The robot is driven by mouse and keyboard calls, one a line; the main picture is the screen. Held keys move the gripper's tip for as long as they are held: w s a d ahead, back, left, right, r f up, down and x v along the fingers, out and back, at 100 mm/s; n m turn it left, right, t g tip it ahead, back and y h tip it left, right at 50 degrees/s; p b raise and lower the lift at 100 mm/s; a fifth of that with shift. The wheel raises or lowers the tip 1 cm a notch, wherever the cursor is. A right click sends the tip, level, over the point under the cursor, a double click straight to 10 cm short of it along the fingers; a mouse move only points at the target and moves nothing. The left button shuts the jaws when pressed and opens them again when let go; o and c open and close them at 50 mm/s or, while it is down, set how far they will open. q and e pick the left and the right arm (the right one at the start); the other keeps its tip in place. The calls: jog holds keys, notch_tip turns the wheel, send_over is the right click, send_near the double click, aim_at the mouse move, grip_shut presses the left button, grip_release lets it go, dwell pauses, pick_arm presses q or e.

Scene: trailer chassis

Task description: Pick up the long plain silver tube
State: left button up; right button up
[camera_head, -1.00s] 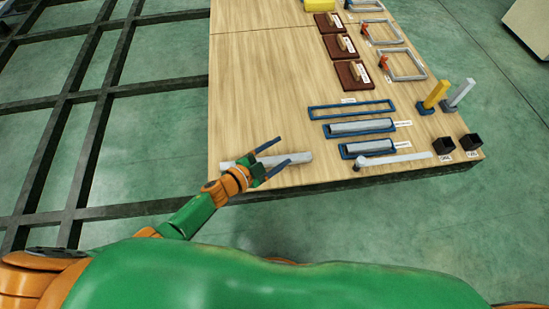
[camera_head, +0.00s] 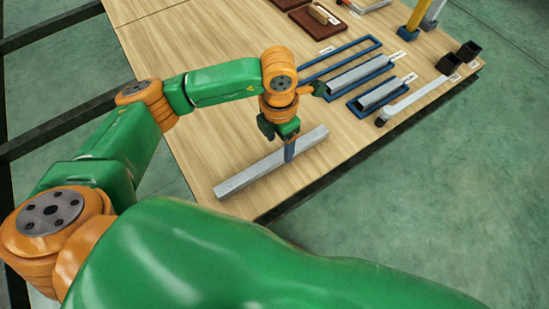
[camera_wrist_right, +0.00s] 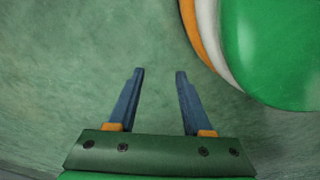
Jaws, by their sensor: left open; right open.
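A long plain silver tube (camera_head: 248,175) lies loose on the wooden table, slanting near its front edge. My left gripper (camera_head: 289,152) points down over the tube, right of its middle. It is open, and a blue finger shows in front of the tube; the other finger is mostly hidden, and I cannot tell whether they touch it. In the right wrist view my right gripper (camera_wrist_right: 160,72) is open and empty, with green floor behind its fingers.
Two silver bars (camera_head: 366,70) (camera_head: 383,94) sit in blue frames on the wooden table (camera_head: 190,55), beside an empty blue frame (camera_head: 335,57). A silver rod with an end piece (camera_head: 420,98) and black square holders (camera_head: 449,63) are at the right. The table's left part is clear.

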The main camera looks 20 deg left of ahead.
aim_at(274, 158)
pick_arm(q)
jog(key=shift+w+a+f, duration=0.2)
jog(key=shift+a+f, duration=0.2)
jog(key=f, duration=0.2)
jog(key=f+b, duration=0.2)
jog(key=f, duration=0.1)
jog(key=shift+s+a+f, duration=0.2)
jog(key=shift+s+f, duration=0.05)
jog(key=shift+f, duration=0.4)
grip_shut()
pick_arm(e)
jog(key=shift+w+a+f, duration=0.1)
jog(key=shift+w+a, duration=0.6)
jog(key=shift+w, duration=0.05)
pick_arm(q)
jog(key=shift+r, duration=0.1)
